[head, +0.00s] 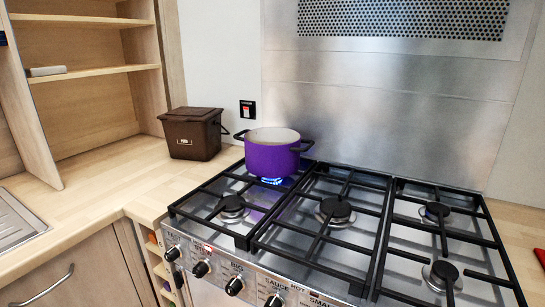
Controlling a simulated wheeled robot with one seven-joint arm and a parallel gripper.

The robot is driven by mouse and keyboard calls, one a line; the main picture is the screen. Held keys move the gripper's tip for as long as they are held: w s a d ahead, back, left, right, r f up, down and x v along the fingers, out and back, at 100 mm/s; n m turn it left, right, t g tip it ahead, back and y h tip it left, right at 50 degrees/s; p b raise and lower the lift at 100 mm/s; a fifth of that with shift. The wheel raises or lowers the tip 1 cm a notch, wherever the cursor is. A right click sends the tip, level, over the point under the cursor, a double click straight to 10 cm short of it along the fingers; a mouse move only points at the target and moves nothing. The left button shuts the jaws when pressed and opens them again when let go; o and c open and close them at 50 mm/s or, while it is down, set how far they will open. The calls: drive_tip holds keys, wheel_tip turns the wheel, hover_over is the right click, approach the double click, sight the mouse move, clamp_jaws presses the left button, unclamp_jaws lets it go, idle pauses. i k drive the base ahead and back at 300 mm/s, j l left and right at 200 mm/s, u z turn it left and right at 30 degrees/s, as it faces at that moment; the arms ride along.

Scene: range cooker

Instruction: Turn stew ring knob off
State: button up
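A purple pot (271,152) with dark side handles stands on the back left ring of the range cooker (215,262). A blue flame (272,181) burns under it. Black knobs line the cooker's front panel: a far left one (172,253), a second (201,268), a third (234,285) and a fourth (274,300) cut by the bottom edge. The labels BIG, SAUCE and SMALL can be made out; the leftmost labels are too small to read surely, so I cannot tell which knob is the stew ring's. My gripper is not in view.
Black grates cover the hob; the other visible rings show no flame. A brown lidded bin (192,133) stands on the wooden counter (95,187) left of the cooker. A cupboard handle (42,287) sticks out at lower left. A steel splashback (385,120) rises behind.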

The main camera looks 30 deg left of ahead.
sight(203, 266)
drive_tip(key=u, duration=1.65)
drive_tip(key=i+l+u, duration=0.2)
drive_tip(key=k+l, duration=0.05)
drive_tip(key=l, duration=0.05)
